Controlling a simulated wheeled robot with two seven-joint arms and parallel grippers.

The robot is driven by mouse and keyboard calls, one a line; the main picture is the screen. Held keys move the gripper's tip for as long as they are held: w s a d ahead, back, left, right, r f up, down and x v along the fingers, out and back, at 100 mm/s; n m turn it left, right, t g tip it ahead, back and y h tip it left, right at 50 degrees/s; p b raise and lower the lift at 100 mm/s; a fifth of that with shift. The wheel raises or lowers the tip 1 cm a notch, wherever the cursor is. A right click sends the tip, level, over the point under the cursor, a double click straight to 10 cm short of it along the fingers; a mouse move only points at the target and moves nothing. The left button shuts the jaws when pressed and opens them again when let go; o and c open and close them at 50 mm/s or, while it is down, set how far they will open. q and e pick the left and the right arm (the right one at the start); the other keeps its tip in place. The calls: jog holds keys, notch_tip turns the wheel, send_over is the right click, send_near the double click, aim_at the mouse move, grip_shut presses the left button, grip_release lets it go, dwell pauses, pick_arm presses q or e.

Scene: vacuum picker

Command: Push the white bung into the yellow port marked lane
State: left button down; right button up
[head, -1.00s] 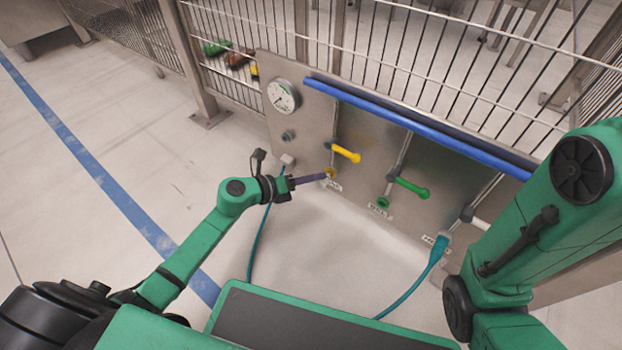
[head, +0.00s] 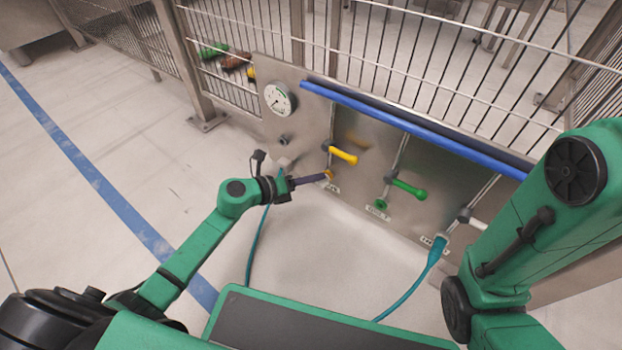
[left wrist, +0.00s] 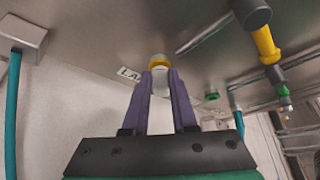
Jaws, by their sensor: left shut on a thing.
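My left gripper (head: 326,177), with purple fingers, is at the low left part of the metal panel. In the left wrist view its fingers (left wrist: 161,82) are shut on the white bung (left wrist: 161,78), which shows as a pale patch between the fingertips. The yellow port (head: 330,174) is right at the fingertips. In the left wrist view the yellow port (left wrist: 159,63) is a ring straight ahead of the bung. How deep the bung sits in it I cannot tell. A partly covered label (left wrist: 130,75) is beside the port. My right gripper is out of view.
A yellow handle (head: 343,155) sticks out above the yellow port, with a green handle (head: 409,188) and green port (head: 380,204) to its right. A gauge (head: 278,98) and blue rail (head: 415,128) are higher. A teal hose (head: 408,293) joins the panel at right. Open floor lies left.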

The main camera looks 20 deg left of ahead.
pick_arm(q)
jog(key=shift+w, duration=0.1)
jog(key=c, duration=0.6)
grip_release()
jog(key=shift+c, duration=0.2)
jog(key=p+v, duration=0.2)
jog(key=v, duration=0.4)
